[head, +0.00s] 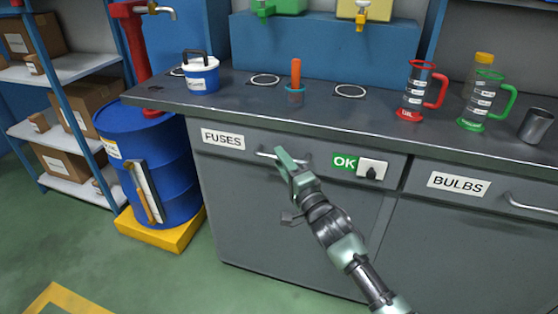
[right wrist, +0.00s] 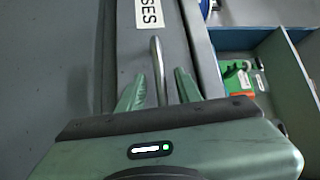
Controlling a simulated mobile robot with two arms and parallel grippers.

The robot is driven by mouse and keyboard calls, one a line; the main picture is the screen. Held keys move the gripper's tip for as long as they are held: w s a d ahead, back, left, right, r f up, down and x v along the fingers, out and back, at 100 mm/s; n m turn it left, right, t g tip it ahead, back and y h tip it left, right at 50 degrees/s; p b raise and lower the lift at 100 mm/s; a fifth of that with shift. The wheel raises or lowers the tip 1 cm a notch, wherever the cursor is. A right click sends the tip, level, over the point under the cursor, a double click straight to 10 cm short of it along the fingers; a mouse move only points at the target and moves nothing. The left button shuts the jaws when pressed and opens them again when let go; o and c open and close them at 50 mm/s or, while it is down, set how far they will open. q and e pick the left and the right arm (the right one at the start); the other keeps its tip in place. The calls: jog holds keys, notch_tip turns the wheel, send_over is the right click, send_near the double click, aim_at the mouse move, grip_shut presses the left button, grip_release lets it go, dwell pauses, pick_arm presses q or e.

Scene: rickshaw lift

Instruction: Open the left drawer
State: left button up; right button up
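The left drawer, labelled FUSES (head: 223,139), is in the left part of the grey counter front. In the head view its front looks flush under the worktop, so it appears closed. Its bar handle (head: 262,154) is partly hidden by my right gripper (head: 287,166). In the right wrist view the handle (right wrist: 158,70) stands between the two fingers of my right gripper (right wrist: 158,90), with a visible gap on both sides. The right gripper is open and holds nothing. My left gripper is in neither view.
A green OK sign (head: 344,162) and a switch (head: 372,169) sit right of the handle. The BULBS drawer (head: 458,185) is further right. A blue barrel (head: 155,160) on a yellow base (head: 160,232) stands left. Green floor (head: 215,290) in front is clear.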

jog(key=shift+w+a+r, duration=0.1)
jog(key=shift+w+a, duration=0.2)
jog(key=shift+w, duration=0.2)
grip_shut()
dwell(1.2)
